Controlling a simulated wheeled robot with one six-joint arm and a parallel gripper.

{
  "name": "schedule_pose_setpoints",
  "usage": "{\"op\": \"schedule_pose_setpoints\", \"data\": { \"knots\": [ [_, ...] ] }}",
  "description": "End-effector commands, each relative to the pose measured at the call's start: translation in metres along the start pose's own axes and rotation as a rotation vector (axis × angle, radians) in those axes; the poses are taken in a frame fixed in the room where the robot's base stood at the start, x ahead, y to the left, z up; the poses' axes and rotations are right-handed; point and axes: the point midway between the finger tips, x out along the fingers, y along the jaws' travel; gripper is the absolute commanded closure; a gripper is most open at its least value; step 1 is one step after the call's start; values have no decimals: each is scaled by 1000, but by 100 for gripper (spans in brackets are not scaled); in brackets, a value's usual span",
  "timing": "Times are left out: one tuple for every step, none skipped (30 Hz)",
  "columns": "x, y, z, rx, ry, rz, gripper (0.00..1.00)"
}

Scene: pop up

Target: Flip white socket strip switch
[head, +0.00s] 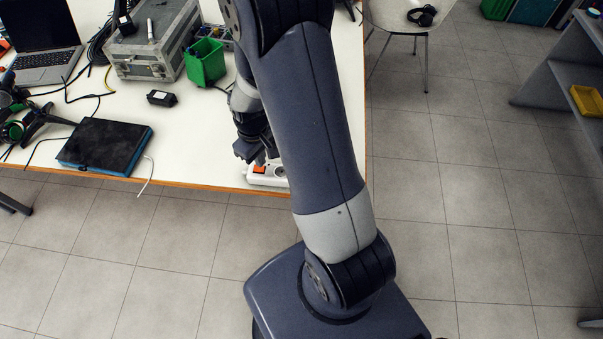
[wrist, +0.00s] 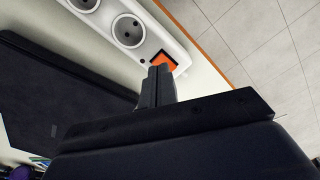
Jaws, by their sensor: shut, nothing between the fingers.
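The white socket strip (head: 268,178) lies on the table near its front edge, partly hidden behind my arm in the head view. Its orange switch (head: 259,169) shows at its left end. In the wrist view the strip (wrist: 143,22) shows round sockets, and the orange switch (wrist: 164,62) sits at its near end. My gripper (wrist: 158,76) is shut and empty, with its fingertips overlapping the lower left part of the switch in the picture. I cannot tell whether they touch it. In the head view my gripper (head: 262,153) is just above the switch end.
A black and blue box (head: 105,146) lies on the table to the left, with a white cable beside it. A small black block (head: 161,98), a green bin (head: 205,62) and a grey case (head: 150,45) stand further back. The table's front edge is close to the strip.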

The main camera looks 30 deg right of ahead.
Motion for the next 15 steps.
{"op": "schedule_pose_setpoints", "data": {
  "knots": [
    [-8, 0, 0, 0, 1, 1, 100],
    [-10, 0, 0, 0, 1, 1, 100],
    [-14, 0, 0, 0, 2, 1, 100],
    [-16, 0, 0, 0, 2, 1, 100],
    [-18, 0, 0, 0, 2, 1, 100],
    [-22, 0, 0, 0, 2, 1, 100],
    [-24, 0, 0, 0, 2, 1, 100],
    [-26, 0, 0, 0, 2, 1, 100],
    [-30, 0, 0, 0, 2, 1, 100],
    [-32, 0, 0, 0, 2, 1, 100],
    [-34, 0, 0, 0, 1, 1, 100],
    [-37, 0, 0, 0, 1, 1, 100],
    [-40, 0, 0, 0, 1, 1, 100],
    [-42, 0, 0, 0, 1, 1, 100],
    [-45, 0, 0, 0, 1, 1, 100]
  ]
}}
